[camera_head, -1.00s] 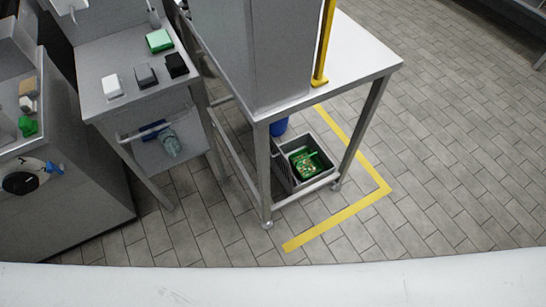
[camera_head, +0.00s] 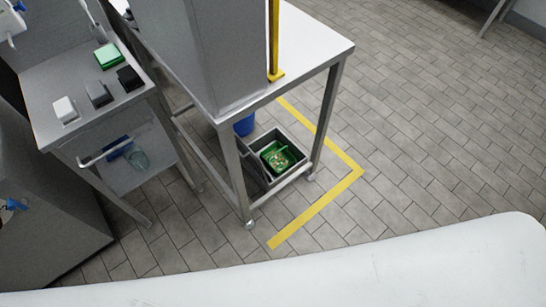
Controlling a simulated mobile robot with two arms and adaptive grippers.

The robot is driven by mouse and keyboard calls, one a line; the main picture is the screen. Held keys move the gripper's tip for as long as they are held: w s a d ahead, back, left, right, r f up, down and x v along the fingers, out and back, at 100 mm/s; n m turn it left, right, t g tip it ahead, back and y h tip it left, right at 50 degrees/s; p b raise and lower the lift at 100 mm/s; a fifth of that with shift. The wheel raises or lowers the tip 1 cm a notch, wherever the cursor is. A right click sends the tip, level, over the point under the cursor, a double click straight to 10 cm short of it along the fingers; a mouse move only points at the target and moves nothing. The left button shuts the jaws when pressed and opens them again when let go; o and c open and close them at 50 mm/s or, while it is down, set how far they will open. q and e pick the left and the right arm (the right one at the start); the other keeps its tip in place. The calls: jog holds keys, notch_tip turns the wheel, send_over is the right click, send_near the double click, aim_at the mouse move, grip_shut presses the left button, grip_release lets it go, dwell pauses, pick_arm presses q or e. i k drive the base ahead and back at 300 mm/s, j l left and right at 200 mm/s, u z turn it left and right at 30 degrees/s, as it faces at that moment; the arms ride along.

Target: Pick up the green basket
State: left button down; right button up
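A green basket (camera_head: 276,157) with small yellowish items in or on it sits inside a grey crate (camera_head: 298,144). The crate stands low under the steel table, between its legs, near the floor. The table's front leg and lower rail partly hide the crate. Neither of my grippers shows in the view.
The steel table (camera_head: 317,42) carries a tall grey cabinet and a yellow post. A blue bin (camera_head: 245,125) is behind the crate. A side bench (camera_head: 48,92) at left holds small boxes. Yellow floor tape (camera_head: 318,210) borders the table; tiled floor (camera_head: 430,130) at right is clear.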

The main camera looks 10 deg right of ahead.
aim_at(278, 158)
jog(key=i+l+u, duration=0.2)
jog(key=l, duration=0.35)
jog(key=i+l+u, duration=0.2)
jog(key=l, duration=0.4)
jog(key=l+u, duration=0.15)
jog(key=l, duration=0.45)
